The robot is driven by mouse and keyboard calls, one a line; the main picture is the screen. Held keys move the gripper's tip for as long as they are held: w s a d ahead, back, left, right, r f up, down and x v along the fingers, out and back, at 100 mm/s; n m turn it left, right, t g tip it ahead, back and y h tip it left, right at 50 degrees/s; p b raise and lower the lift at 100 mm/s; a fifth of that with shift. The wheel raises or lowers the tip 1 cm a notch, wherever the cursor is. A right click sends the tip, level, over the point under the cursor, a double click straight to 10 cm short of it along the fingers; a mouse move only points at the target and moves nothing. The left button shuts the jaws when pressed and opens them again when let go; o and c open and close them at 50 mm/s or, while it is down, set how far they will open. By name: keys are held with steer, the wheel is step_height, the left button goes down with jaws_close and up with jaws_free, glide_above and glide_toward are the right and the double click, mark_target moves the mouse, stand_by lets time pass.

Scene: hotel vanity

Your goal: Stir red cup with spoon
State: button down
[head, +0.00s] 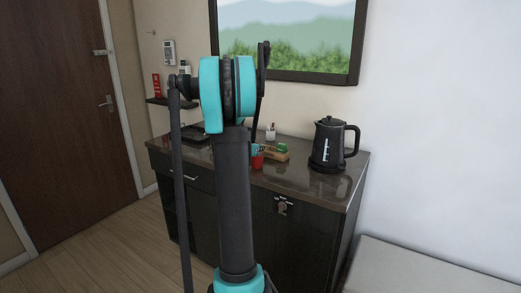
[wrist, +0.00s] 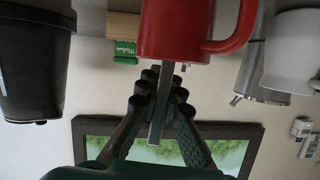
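The red cup (head: 257,161) stands on the dark counter, partly hidden behind my arm in the head view. In the wrist view, which is upside down, the red cup (wrist: 170,28) fills the top middle with its handle on the right and its rim facing my gripper. A flat grey spoon handle (wrist: 160,108) runs from the cup's mouth to between the fingers. My gripper (wrist: 164,92) is closed around this handle, just above the cup. The spoon's lower end is hidden inside the cup.
A black kettle (head: 328,143) stands right of the cup. A wooden holder with green packets (head: 275,153) is close beside the cup. A white mug (wrist: 292,55) and a metal vessel (wrist: 258,80) show in the wrist view. The counter's front right (head: 325,188) is clear.

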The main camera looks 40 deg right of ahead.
step_height(320, 180, up, 6)
steer(key=s, duration=0.1)
steer(key=shift+a, duration=0.4)
steer(key=shift+r, duration=0.15)
stand_by(0.9)
steer(key=shift+r, duration=2.45)
steer(key=shift+w, duration=0.1)
